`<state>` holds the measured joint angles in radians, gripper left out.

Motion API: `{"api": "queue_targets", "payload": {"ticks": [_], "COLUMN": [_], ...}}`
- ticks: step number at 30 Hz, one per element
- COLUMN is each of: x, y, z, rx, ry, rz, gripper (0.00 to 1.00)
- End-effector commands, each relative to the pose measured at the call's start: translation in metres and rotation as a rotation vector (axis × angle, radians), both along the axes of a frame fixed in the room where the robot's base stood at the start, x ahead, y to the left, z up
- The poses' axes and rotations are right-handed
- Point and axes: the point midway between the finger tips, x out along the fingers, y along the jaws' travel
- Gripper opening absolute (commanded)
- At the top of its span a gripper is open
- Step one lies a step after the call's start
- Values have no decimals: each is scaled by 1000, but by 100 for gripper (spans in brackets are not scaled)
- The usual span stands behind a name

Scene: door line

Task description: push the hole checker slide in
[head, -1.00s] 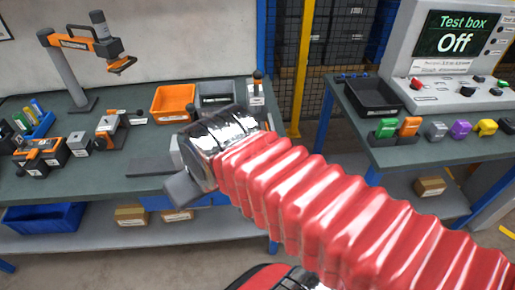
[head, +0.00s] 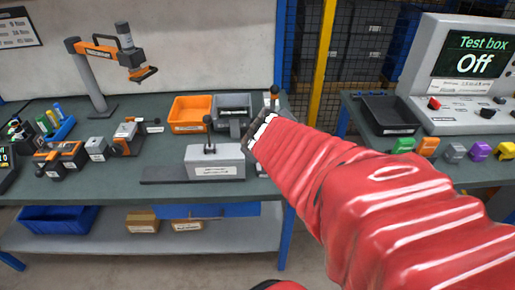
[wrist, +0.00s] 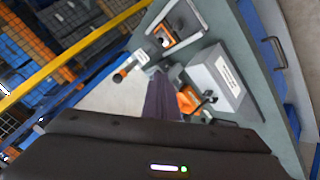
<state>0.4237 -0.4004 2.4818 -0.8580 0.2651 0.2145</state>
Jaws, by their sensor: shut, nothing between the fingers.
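A grey block-shaped fixture (head: 215,165) with a white label stands at the front of the left bench, a black-knobbed lever on top. A dark flat bar (head: 165,179) runs out from its left side. I cannot read the label, so I cannot tell for sure that this is the hole checker or which part is its slide. A labelled grey box (wrist: 218,82) shows in the wrist view, right of my gripper (wrist: 160,82). My gripper is shut and empty, its dark fingers pointing up the picture, apart from that box. In the head view my red-sleeved arm hides the fingers.
Behind the fixture stand an orange bin (head: 191,113), a grey bin (head: 232,108) and a knobbed post (head: 272,98), partly hidden by my arm. Several small fixtures sit at left. A yellow post (head: 324,55) and a second bench with the test box (head: 470,60) are at right.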

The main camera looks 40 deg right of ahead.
Motion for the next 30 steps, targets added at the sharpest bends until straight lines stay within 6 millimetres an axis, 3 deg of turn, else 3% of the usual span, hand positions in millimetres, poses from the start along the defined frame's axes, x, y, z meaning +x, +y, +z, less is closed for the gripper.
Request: {"api": "queue_targets", "payload": {"ticks": [1, 6, 12, 21, 30], "x": [2, 11, 7, -28, -38], "y": [-15, -48, -70, -66, -59], "z": [-7, -30, -73, -142, -155], "rx": [-25, -84, -76, 61, 103], "ry": [10, 38, 91, 167, 179], "rz": [14, 119, 273, 495, 545], "gripper": [0, 0, 0, 0, 0]}}
